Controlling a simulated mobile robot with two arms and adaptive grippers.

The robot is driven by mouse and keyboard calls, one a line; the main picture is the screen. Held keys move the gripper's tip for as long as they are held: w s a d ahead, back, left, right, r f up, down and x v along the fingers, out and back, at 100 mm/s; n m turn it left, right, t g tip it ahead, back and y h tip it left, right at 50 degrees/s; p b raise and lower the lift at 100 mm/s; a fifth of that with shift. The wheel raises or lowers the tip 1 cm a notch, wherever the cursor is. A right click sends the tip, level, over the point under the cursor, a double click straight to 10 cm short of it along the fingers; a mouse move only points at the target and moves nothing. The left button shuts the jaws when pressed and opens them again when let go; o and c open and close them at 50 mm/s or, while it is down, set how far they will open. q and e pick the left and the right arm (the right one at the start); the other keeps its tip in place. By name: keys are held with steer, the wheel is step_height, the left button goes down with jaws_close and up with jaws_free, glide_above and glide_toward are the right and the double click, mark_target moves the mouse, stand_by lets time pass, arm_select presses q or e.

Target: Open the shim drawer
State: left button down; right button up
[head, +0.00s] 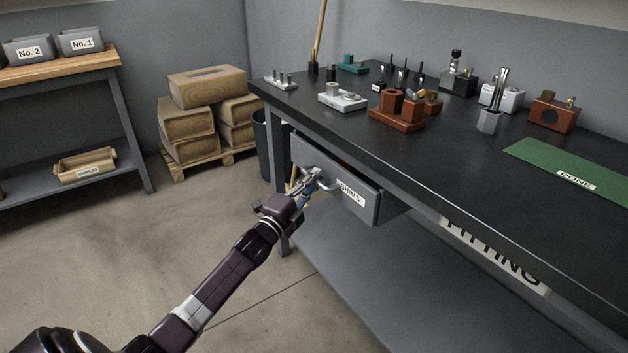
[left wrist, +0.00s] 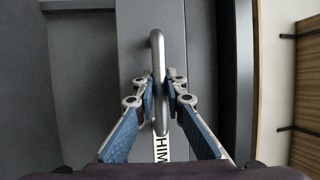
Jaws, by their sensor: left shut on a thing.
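The grey shim drawer (head: 362,199), labelled SHIMS, sits under the left end of the black workbench (head: 450,155). It stands partly out from the bench, with a gap showing behind its front. My left gripper (head: 312,180) is at the drawer front, shut on the drawer's metal handle (head: 327,185). In the left wrist view my left gripper (left wrist: 159,90) has its fingers on both sides of the handle (left wrist: 157,50), and part of the label (left wrist: 161,147) shows below. The drawer's contents are mostly hidden. My right gripper is not in view.
Metal fixtures (head: 342,97) and red-brown blocks (head: 398,112) stand on the bench, with a green DONE mat (head: 575,172) at right. A dark bin (head: 268,140) stands behind the bench's left leg. The floor at left is clear.

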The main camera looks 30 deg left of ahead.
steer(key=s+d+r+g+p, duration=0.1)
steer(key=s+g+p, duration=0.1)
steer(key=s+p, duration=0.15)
arm_select(q)
steer(key=s+a+p, duration=0.2)
steer(key=s+a, duration=0.2)
steer(key=s, duration=0.7)
steer(key=s+a+p, duration=0.3)
steer(key=s+a, duration=0.2)
steer(key=s, duration=0.7)
steer(key=shift+s+a, duration=0.2)
steer(key=shift+a, duration=0.1)
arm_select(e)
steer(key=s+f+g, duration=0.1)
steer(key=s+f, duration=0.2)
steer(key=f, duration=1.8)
arm_select(q)
steer(key=shift+f, duration=0.1)
steer(key=c, duration=2)
jaws_free()
steer(key=shift+o, duration=0.2)
